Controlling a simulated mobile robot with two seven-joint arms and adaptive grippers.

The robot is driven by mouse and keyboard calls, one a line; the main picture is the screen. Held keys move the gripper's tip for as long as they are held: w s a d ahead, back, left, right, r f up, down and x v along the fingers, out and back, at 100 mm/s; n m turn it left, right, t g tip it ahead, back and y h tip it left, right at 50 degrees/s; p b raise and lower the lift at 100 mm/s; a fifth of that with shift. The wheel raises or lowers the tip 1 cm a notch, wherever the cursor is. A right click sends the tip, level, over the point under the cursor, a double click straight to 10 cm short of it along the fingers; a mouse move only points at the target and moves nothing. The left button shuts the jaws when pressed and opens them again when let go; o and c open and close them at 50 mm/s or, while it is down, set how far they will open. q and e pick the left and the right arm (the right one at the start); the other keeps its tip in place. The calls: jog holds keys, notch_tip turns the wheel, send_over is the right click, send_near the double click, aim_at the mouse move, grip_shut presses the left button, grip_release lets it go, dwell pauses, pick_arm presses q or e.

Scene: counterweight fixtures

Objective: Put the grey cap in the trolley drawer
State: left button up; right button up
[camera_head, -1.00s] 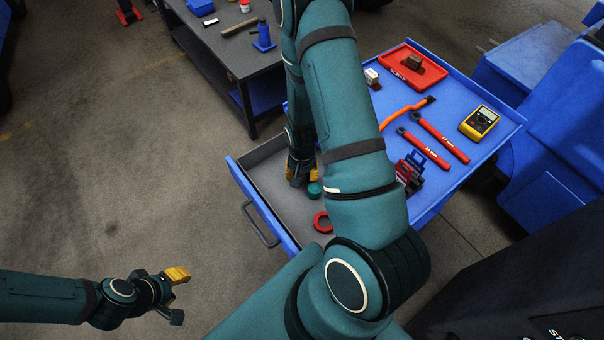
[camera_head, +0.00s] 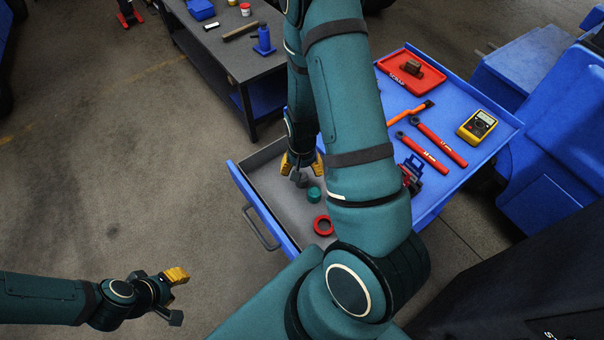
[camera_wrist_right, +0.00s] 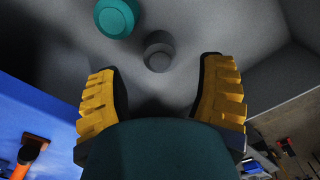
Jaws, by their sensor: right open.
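The grey cap (camera_head: 300,179) is a small dark grey cylinder in the open trolley drawer (camera_head: 262,205). In the right wrist view the cap (camera_wrist_right: 158,52) stands beyond my fingertips, apart from both, over the grey drawer floor. My right gripper (camera_head: 303,166) is open above the drawer, its yellow fingers spread on either side of the cap; it also shows in the right wrist view (camera_wrist_right: 162,85). My left gripper (camera_head: 176,296) is open and empty at the lower left, away from the trolley.
In the drawer, a teal cap (camera_head: 314,195) stands near the grey cap, and a red ring (camera_head: 323,225) lies closer. The trolley top (camera_head: 440,180) holds red wrenches, a yellow meter (camera_head: 477,127) and a red tray (camera_head: 430,84). A dark workbench (camera_head: 225,55) stands behind.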

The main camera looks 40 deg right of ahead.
pick_arm(q)
jog(key=shift+w+r+p, duration=0.2)
jog(key=shift+r+p, duration=0.2)
jog(key=shift+r, duration=0.1)
jog(key=shift+w+r+p, duration=0.15)
jog(key=shift+r+p, duration=0.25)
jog(key=shift+r, duration=0.1)
pick_arm(e)
notch_tip(320, 180, up, 7)
